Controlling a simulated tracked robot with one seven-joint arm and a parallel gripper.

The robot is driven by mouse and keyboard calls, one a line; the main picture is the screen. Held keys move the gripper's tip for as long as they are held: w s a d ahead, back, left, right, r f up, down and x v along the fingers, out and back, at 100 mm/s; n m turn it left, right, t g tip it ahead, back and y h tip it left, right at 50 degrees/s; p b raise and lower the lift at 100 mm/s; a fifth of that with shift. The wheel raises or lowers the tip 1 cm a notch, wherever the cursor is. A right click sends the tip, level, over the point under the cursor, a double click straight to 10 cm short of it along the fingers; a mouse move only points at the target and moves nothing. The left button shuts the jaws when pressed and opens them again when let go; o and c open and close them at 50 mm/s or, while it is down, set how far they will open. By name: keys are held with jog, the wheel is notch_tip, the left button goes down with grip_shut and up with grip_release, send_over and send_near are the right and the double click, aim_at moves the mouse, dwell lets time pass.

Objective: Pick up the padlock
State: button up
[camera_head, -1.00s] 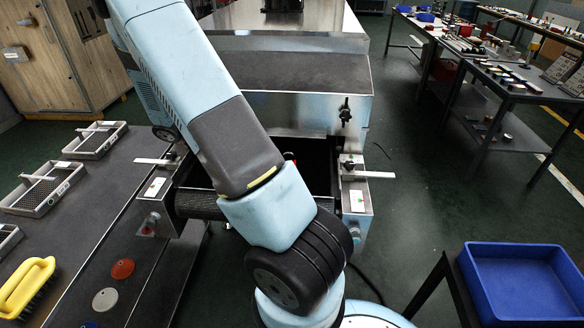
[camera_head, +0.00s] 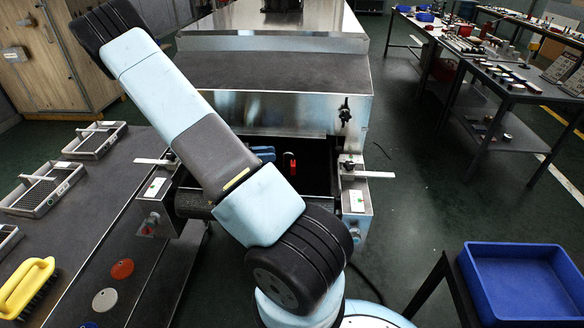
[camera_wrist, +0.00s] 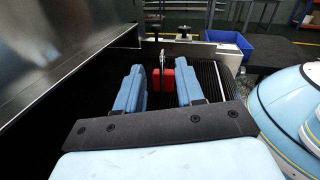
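The red padlock (camera_head: 290,166) stands inside the dark mouth of the dryer, on its belt. In the wrist view the padlock (camera_wrist: 164,78) shows a red body with a metal shackle upward, framed between the two blue fingers of my gripper (camera_wrist: 160,70). The fingers are apart and nothing touches them that I can see. In the head view my gripper (camera_head: 263,153) shows partly as blue fingers just left of the padlock; the arm hides the rest of it.
Metal side rails (camera_head: 355,195) flank the dryer mouth, and the steel hood (camera_head: 280,110) rises behind it. A blue bin (camera_head: 525,285) stands at the lower right. The left table carries wire-bottomed trays (camera_head: 43,188), a yellow brush (camera_head: 27,290) and discs.

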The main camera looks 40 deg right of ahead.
jog(key=shift+x, duration=3.95)
jog(key=shift+s, duration=0.1)
jog(key=shift+c, duration=0.5)
jog(key=shift+a, duration=0.1)
grip_shut()
